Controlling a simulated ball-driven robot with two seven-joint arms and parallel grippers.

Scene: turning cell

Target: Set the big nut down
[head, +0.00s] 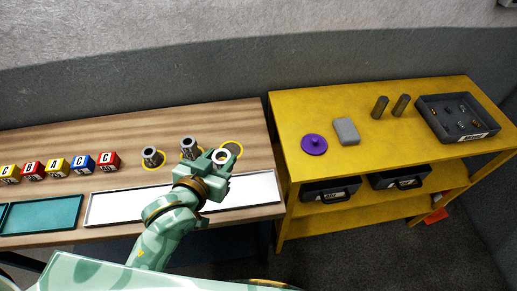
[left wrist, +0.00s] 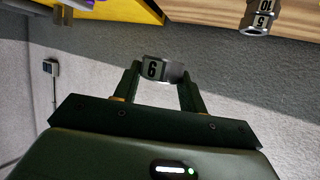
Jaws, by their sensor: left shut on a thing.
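My left gripper (head: 221,158) is shut on the big nut (head: 221,155), a pale metal ring with a dark hole. In the left wrist view the nut (left wrist: 163,70) shows a black 6 on its side, between the two fingers (left wrist: 159,82). In the head view it overlaps the rightmost yellow-ringed dark circle (head: 235,148) on the wooden bench (head: 110,133). I cannot tell its height above the bench. Two metal stacks stand to its left, the left stack (head: 152,157) and the middle stack (head: 188,146). My right gripper is not in view.
A white tray (head: 262,188) lies along the bench front, partly behind my arm. Coloured lettered blocks (head: 57,166) and a teal tray (head: 45,214) are at left. A yellow shelf (head: 290,110) stands at right, with a purple lidded disc (head: 314,144) and a dark bin (head: 428,112).

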